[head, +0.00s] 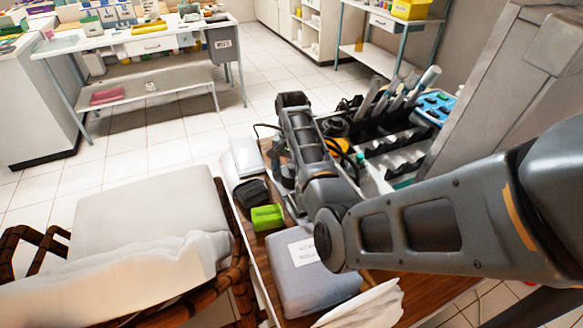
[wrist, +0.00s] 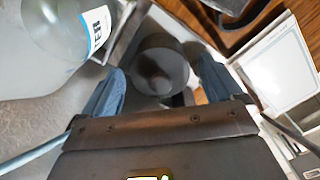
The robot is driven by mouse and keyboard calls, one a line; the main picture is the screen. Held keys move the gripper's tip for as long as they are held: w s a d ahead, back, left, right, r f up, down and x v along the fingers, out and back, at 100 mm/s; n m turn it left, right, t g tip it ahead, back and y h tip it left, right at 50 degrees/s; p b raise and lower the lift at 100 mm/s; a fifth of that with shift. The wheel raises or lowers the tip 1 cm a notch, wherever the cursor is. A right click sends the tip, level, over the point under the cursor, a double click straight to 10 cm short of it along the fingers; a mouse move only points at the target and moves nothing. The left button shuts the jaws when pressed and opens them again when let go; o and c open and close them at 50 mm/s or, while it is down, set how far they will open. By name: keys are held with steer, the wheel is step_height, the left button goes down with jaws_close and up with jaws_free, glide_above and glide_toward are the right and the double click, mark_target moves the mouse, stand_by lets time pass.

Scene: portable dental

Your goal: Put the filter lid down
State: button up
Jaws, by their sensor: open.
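In the wrist view my gripper (wrist: 160,78) is open, its two blue-grey fingers apart. A dark grey round piece (wrist: 160,66) with a darker middle lies between the fingertips; it may be the filter lid, but I cannot tell for sure. I cannot tell whether either finger touches it. In the head view the fingers are hidden by my own arm over the wooden cart top (head: 392,283), and no filter lid can be made out.
In the head view, a green box (head: 267,217), a grey labelled case (head: 305,280) and a rack of handpieces (head: 390,150) crowd the cart.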

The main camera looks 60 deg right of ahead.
mark_target(292, 166)
steer(key=shift+r, duration=0.1)
step_height(292, 166, up, 12)
steer(key=p, duration=0.1)
stand_by(0.4)
